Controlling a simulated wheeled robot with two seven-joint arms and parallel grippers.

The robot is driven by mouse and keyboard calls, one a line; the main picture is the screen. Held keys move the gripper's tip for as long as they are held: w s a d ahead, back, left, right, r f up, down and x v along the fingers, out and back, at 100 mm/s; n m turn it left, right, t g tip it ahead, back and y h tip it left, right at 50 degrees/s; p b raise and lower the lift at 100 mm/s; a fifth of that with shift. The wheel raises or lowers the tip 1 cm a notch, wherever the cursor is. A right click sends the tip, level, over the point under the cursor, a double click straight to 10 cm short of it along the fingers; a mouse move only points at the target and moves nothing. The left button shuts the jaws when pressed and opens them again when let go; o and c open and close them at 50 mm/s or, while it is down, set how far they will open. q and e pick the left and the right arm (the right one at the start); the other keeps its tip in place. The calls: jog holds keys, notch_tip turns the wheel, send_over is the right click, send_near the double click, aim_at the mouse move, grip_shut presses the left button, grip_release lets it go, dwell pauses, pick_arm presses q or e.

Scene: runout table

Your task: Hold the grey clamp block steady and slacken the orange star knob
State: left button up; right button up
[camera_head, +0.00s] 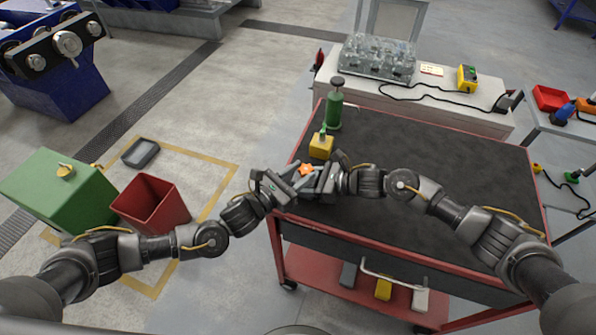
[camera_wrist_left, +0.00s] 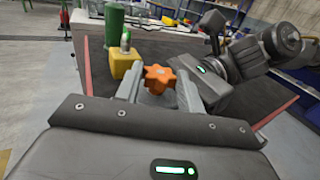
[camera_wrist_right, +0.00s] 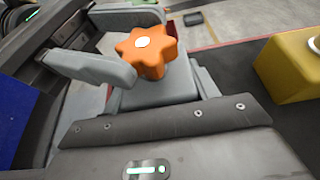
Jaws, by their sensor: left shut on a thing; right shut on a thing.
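The orange star knob (camera_head: 305,170) sits on top of the grey clamp block (camera_wrist_right: 158,88) near the left edge of the dark bench top. My left gripper (camera_head: 300,174) comes in from the left, and its fingers are shut on the knob. The knob also shows between these fingers in the left wrist view (camera_wrist_left: 158,79). My right gripper (camera_wrist_right: 155,95) is shut on the grey block from the other side, below the knob. The knob's top and several lobes show in the right wrist view (camera_wrist_right: 146,50). The grippers hide much of the block.
A yellow block (camera_head: 321,148) with a green top stands close behind the grippers, with a green cylinder (camera_head: 334,110) beyond it. The dark bench top (camera_head: 440,165) is clear to the right. A red bin (camera_head: 150,206) and green box (camera_head: 58,190) stand on the floor to the left.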

pick_arm(q)
jog(key=shift+s+d+r+n+t+y, duration=0.1)
jog(key=shift+d+n+t+y, duration=0.15)
jog(key=shift+n+t+y, duration=0.95)
jog(key=shift+s+d+n+t+y, duration=0.15)
jog(key=shift+n+t+y, duration=0.6)
jog(key=shift+y, duration=0.75)
jog(key=shift+n, duration=0.25)
jog(key=o, duration=1)
jog(key=shift+c, duration=0.2)
